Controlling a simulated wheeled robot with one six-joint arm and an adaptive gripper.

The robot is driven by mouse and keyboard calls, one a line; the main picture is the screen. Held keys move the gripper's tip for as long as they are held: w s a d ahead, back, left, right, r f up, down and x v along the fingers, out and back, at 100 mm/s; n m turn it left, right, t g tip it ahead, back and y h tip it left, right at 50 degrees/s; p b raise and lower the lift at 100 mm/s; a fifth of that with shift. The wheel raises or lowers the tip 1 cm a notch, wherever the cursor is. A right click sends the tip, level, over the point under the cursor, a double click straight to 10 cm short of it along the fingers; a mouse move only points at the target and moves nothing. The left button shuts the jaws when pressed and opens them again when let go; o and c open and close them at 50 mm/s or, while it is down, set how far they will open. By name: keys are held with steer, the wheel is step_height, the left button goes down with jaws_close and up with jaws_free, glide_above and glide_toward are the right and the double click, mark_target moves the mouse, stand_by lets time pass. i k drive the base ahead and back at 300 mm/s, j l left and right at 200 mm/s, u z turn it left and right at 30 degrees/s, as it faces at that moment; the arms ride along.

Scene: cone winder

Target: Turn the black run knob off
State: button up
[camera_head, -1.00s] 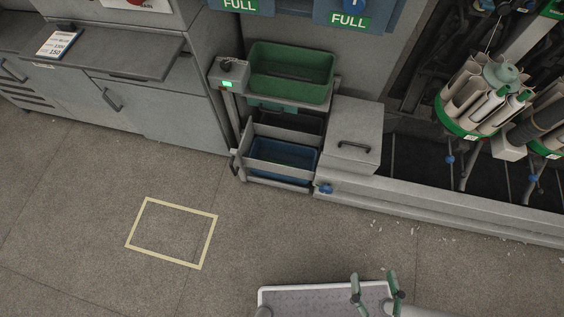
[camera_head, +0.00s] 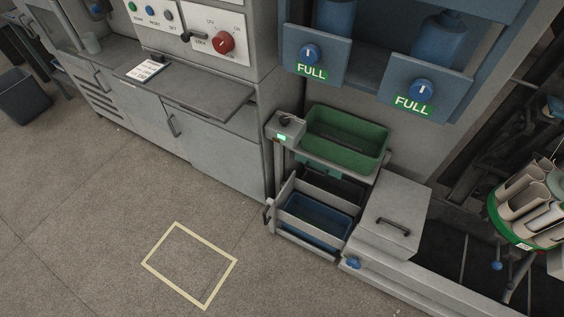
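A small grey box (camera_head: 285,129) with a lit green indicator stands at the left end of the green bin. A small dark knob (camera_head: 284,120) sits on top of it; its setting is too small to read. On the upper-left control panel (camera_head: 232,23), a red rotary knob (camera_head: 223,42) sits beside a small black handle (camera_head: 196,37). I cannot tell for certain which black part is the run knob. My gripper is not in view.
A green bin (camera_head: 347,138) sits above a blue bin (camera_head: 318,215) in a rack. Blue knobs (camera_head: 308,54) marked FULL are at upper right. A grey lidded box (camera_head: 391,215) stands right of the rack. Open floor with a yellow taped rectangle (camera_head: 176,224) lies at lower left.

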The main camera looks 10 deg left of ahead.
mark_target(284, 120)
steer(key=i+j+z, duration=0.1)
steer(key=j, duration=0.3)
steer(key=i+j+z, duration=0.1)
steer(key=j, duration=0.3)
steer(key=i+j+z, duration=0.15)
steer(key=j, duration=0.25)
steer(key=j+z, duration=0.1)
steer(key=j, duration=0.3)
steer(key=i, duration=0.05)
